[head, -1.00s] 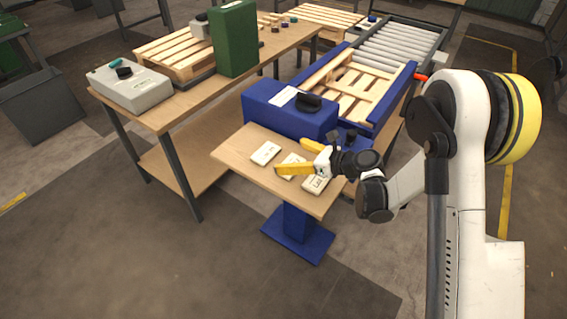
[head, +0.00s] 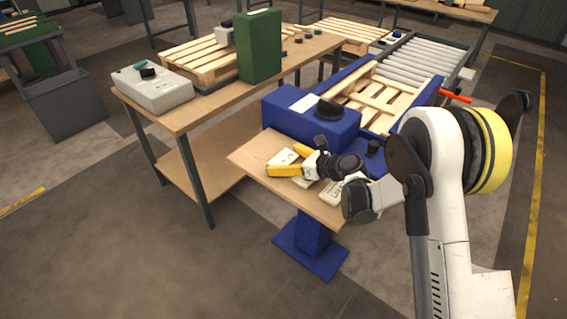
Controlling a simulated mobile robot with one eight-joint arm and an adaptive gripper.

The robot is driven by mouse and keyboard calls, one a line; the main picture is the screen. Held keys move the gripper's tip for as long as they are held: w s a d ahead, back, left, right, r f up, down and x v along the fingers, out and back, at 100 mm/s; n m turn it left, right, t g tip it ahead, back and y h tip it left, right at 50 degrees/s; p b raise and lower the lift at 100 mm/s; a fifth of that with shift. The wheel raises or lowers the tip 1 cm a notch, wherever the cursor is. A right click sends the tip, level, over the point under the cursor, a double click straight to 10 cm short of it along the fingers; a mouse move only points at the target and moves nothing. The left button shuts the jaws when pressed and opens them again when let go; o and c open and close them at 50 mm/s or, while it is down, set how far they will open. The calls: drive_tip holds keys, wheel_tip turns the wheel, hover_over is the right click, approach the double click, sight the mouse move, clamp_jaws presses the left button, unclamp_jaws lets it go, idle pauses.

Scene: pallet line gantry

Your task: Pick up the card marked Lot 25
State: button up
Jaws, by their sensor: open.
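Three pale cards lie in a row on a small wooden stand top (head: 247,157). The left card (head: 284,156) lies between the yellow fingers of my gripper (head: 283,159) as seen from here. The gripper is open and empty; I cannot tell its height above the card. The middle card (head: 305,183) is mostly hidden under the gripper. The right card (head: 331,192) lies near the stand's right end, partly covered by my wrist. The print on the cards is too small to read now, so I cannot tell which is Lot 25.
A blue box (head: 290,118) with a black knob stands right behind the cards. A roller conveyor (head: 425,62) with a pallet frame (head: 385,100) is behind it. A wooden workbench (head: 187,119) at left holds a grey case (head: 157,92) and a green box (head: 260,47).

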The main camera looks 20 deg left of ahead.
drive_tip(key=c, duration=1)
drive_tip(key=shift+o, duration=0.2)
drive_tip(key=shift+r, duration=0.1)
drive_tip(key=shift+r, duration=0.1)
